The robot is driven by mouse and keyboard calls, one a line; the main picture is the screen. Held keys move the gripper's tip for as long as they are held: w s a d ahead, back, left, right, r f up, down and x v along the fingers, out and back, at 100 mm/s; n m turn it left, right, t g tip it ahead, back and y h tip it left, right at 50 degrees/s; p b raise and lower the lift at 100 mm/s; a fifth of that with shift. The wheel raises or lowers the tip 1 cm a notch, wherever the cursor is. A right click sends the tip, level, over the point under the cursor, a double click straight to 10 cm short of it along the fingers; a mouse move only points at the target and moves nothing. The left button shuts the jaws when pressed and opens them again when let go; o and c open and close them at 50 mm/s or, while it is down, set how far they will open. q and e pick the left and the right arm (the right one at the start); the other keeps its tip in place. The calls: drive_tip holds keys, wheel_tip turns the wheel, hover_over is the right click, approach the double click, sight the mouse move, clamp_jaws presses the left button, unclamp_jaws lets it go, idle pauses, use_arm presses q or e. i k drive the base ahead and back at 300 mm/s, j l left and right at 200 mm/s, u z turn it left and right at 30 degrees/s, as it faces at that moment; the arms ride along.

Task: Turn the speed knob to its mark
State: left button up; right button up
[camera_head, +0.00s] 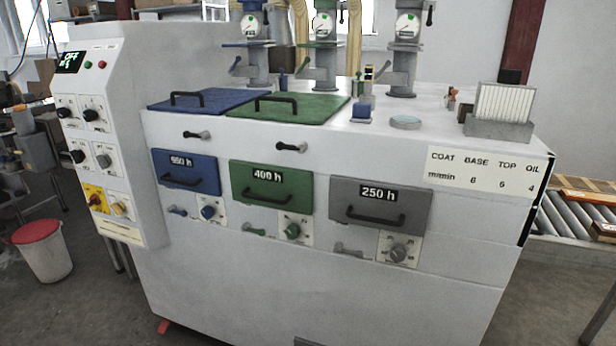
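The slanted control panel (99,140) at the left end of the white machine carries several knobs. Two black knobs sit in its top row, a left one (65,114) and a right one (91,115). Below them are another black knob (77,156) and a grey knob (103,160). Their labels are too small to read, so I cannot tell which is the speed knob or where its mark is. A speed card (486,170) on the right front reads COAT, BASE, TOP, OIL with m/min figures below. Neither of my grippers is in view.
A small display (69,62) tops the panel; a red switch on yellow (95,200) is low on it. Blue (208,212), green (292,230) and grey (398,253) knobs sit under the front drawers. A red-topped bin (45,258) stands at left; a roller conveyor (575,223) at right.

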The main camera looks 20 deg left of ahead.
sight(90, 116)
drive_tip(key=u, duration=1.8)
